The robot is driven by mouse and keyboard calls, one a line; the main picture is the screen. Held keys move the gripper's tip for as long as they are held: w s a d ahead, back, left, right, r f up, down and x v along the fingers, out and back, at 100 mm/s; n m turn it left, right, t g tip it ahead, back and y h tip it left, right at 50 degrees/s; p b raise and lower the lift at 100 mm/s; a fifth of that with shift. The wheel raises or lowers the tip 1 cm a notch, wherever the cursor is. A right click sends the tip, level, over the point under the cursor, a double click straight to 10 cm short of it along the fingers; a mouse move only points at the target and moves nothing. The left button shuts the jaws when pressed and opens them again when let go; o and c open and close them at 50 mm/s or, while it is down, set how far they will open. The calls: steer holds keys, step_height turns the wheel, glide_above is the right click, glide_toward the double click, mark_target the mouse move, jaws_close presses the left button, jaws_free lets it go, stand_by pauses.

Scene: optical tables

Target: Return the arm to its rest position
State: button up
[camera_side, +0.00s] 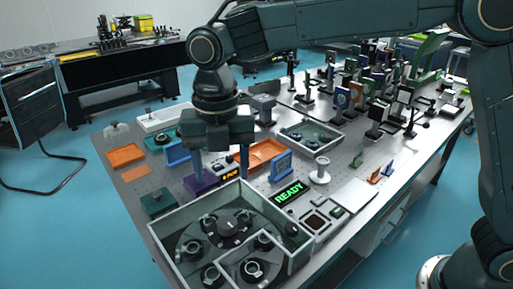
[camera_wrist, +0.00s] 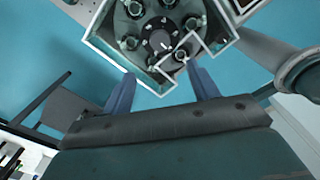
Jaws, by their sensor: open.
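My gripper (camera_side: 221,162) hangs from the dark green arm above the optical table (camera_side: 345,205), with its fingers pointing down. Its two blue fingers are spread apart with nothing between them. In the side view it is behind the clear-walled box (camera_side: 170,248) in the picture, over the area with the purple block and orange trays. In the wrist view the two fingertips (camera_wrist: 160,85) are apart, and the box with its round carousel (camera_wrist: 150,38) shows beyond them.
A green READY display (camera_side: 289,194) and a blue stand (camera_side: 281,167) are right of my gripper. A purple block (camera_side: 201,183) and an orange tray (camera_side: 264,153) lie close by. Many optical mounts (camera_side: 375,105) crowd the table's far right. Blue floor (camera_side: 95,215) lies left of the table.

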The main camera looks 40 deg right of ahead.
steer(key=s+d+r+m+t, duration=0.1)
steer(key=s+d+r+m, duration=0.35)
steer(key=d+m, duration=0.3)
steer(key=s+d+r+m+t, duration=0.25)
steer(key=s+d+m, duration=0.25)
steer(key=d+m, duration=0.3)
steer(key=s+d+f+m+t, duration=0.2)
steer(key=s+d+f+m, duration=0.2)
steer(key=s+d+m, duration=0.6)
steer(key=s+m, duration=0.3)
steer(key=m, duration=0.1)
